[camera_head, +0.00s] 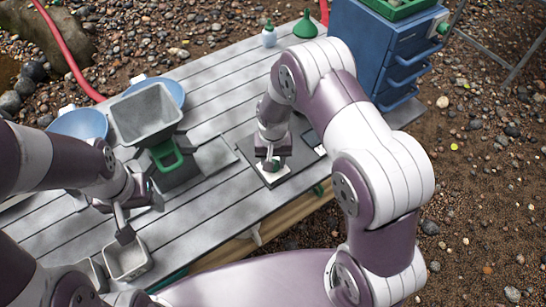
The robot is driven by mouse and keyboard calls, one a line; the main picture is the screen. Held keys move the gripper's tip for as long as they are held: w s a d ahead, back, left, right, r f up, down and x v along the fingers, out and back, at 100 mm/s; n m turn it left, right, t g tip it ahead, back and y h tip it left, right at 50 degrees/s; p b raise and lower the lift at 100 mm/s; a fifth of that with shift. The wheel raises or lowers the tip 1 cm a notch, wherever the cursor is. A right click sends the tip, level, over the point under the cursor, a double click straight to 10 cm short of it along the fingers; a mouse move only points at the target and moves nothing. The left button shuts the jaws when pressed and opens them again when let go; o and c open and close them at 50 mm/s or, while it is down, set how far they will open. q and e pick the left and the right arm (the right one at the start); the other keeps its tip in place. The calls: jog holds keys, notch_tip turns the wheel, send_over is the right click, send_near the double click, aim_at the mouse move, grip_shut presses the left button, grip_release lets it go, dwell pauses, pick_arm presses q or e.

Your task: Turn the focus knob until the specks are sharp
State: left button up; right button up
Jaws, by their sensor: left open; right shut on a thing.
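My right gripper (270,162) points down over a dark, low device (299,158) near the table's front edge. It is shut on a small dark green knob, which I take for the focus knob (272,165); the fingers partly cover it. A pale square plate (270,178) lies just below the fingertips. The specks cannot be made out in this view. My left gripper (131,217) is open and empty, above the table's front left, close to a small pale square tub (128,261).
A blue drawer cabinet (365,50) stands at the back right. A green funnel (305,27) and a small bottle (269,36) stand at the back edge.

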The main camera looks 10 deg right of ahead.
jog(key=o, duration=1.1)
jog(key=shift+c, duration=0.2)
notch_tip(320, 180, up, 13)
jog(key=shift+f, duration=0.1)
